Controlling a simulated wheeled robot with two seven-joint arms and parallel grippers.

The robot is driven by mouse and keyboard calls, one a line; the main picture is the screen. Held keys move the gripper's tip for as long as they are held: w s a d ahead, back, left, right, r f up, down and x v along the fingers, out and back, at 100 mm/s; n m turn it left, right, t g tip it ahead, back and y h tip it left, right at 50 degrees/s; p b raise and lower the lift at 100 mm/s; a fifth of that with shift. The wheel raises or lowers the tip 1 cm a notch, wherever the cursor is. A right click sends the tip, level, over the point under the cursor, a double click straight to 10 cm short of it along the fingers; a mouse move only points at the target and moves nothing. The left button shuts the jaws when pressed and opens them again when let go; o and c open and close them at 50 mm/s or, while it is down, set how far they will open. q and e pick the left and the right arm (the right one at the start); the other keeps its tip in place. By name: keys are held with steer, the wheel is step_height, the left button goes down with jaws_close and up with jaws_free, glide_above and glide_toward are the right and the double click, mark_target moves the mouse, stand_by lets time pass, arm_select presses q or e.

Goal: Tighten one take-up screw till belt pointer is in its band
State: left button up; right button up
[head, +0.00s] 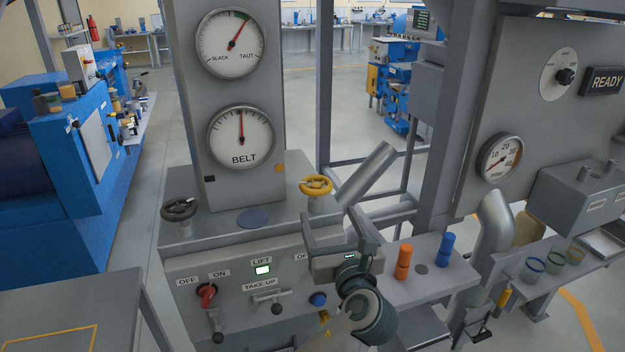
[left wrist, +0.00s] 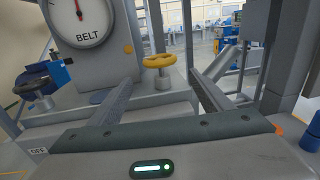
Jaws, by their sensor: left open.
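The yellow take-up handwheel (head: 316,185) stands on the right of the grey housing top, and a black handwheel (head: 179,208) on its left. On the column, the SLACK–TAUT dial (head: 230,43) has its red pointer up and right, toward the green band at its top. The BELT dial (head: 241,137) below has its pointer almost straight up. My left gripper (head: 328,212) is open and empty, just in front of the yellow handwheel. In the left wrist view the yellow handwheel (left wrist: 160,62) shows beyond and between the spread fingers, apart from them. My right gripper is not in view.
Orange (head: 404,262) and blue (head: 446,248) cylinders stand on a shelf at right. A slanted pipe (head: 367,173) rises behind the yellow handwheel.

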mark_target(313, 179)
arm_select(q)
steer(key=p+x, duration=0.5)
steer(key=x, duration=1.2)
steer(key=shift+w, duration=0.2)
steer(key=c, duration=0.8)
